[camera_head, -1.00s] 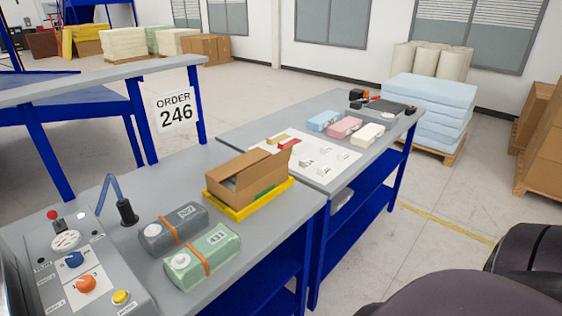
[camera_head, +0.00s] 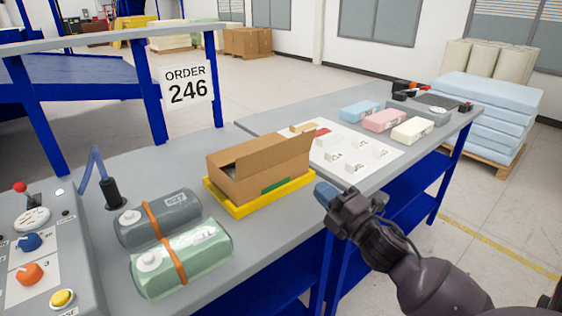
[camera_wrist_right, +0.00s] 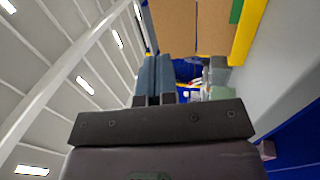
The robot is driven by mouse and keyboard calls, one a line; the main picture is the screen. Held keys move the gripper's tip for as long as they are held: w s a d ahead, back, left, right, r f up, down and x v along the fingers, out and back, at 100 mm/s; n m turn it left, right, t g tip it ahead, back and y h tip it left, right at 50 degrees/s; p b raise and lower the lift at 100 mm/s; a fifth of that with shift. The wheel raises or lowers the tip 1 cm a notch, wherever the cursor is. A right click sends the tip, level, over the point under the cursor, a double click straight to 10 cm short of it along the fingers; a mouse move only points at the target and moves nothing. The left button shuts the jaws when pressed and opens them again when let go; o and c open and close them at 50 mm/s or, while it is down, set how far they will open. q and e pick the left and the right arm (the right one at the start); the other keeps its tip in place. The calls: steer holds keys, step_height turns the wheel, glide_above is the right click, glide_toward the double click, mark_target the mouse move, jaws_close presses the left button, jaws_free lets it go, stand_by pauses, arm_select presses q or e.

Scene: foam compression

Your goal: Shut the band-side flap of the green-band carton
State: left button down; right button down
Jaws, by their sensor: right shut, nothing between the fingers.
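The brown carton (camera_head: 225,189) sits in a yellow tray (camera_head: 247,208) on the grey bench. Its green band (camera_head: 276,185) shows low on the near side. The band-side flap (camera_head: 280,160) stands raised and tilted along that near side. A dark gap shows behind it, and the far flap (camera_head: 240,150) lies across the top. My right gripper (camera_head: 325,193) is shut and empty, just right of the carton and apart from it. In the right wrist view the shut fingers (camera_wrist_right: 154,75) point toward the carton (camera_wrist_right: 200,25). My left gripper is out of view.
A grey roll (camera_head: 165,216) and a green roll (camera_head: 190,262) with orange straps lie left of the carton. A control panel (camera_head: 40,250) stands at far left. A white sheet (camera_head: 360,172) and coloured foam blocks (camera_head: 384,120) lie behind and right.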

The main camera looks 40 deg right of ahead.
mark_target(278, 148)
steer(key=x, duration=1.4)
